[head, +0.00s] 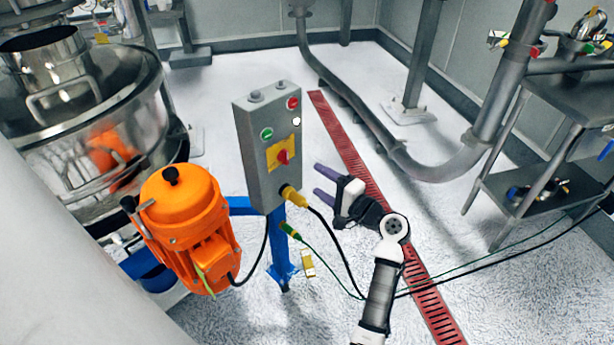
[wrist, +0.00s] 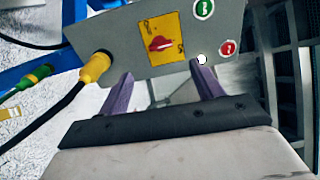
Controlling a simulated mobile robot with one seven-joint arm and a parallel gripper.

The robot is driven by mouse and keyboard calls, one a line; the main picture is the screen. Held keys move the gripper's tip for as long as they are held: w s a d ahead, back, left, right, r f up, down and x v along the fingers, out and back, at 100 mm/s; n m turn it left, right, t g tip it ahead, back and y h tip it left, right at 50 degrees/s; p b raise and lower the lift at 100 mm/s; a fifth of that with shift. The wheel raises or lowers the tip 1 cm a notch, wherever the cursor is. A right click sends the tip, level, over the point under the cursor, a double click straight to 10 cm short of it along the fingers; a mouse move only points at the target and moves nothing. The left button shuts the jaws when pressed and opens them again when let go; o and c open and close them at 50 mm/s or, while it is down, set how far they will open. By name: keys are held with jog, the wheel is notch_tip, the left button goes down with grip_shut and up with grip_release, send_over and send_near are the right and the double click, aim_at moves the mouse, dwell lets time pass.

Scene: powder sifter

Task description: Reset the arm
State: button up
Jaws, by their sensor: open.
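My gripper (head: 326,184) is open and empty, with its two purple fingers spread apart. In the head view it is to the right of the grey control box (head: 262,150) and points toward it. In the wrist view the gripper (wrist: 160,90) faces the front of the box, which carries a red switch on a yellow plate (wrist: 163,40), a green button (wrist: 204,9), a red button (wrist: 228,47) and a small white light (wrist: 201,59). In the wrist view the left fingertip overlaps the box's lower edge in the picture; I cannot tell whether it touches.
An orange motor (head: 188,230) and a steel sifter (head: 90,120) stand to the left. Black and green cables (head: 335,245) run from the box across the floor near my arm. A red floor grate (head: 350,140), grey pipes (head: 385,145) and a metal shelf (head: 540,190) lie to the right.

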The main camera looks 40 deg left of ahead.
jog(key=shift+s+d, duration=0.2)
jog(key=shift+d, duration=0.85)
